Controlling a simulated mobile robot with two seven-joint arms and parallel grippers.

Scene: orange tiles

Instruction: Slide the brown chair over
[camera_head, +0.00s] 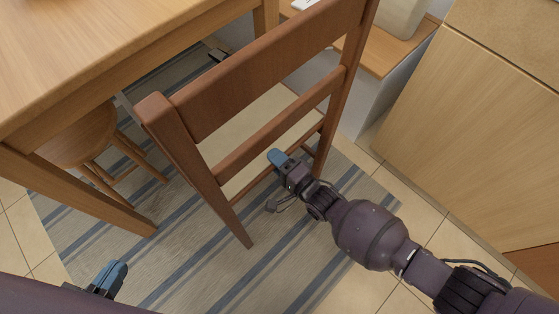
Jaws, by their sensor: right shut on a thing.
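The brown chair (265,77) stands upright in the middle of the head view, with its slatted back towards me and its pale seat (262,118) behind the slats. My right gripper (277,160) reaches in from the lower right to the lower slat of the chair back and is shut on the chair. The exact contact is partly hidden by the fingers. My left gripper (112,277) is low at the left, above the rug and apart from the chair. Its blue fingers look close together, but I cannot tell whether they are shut.
A wooden table (85,60) is at the upper left, with a round stool (78,140) beneath it. A striped rug (185,265) lies under the chair, over pale tiles (420,222). A wooden cabinet (470,120) stands at the right. Rug and tiles in front are clear.

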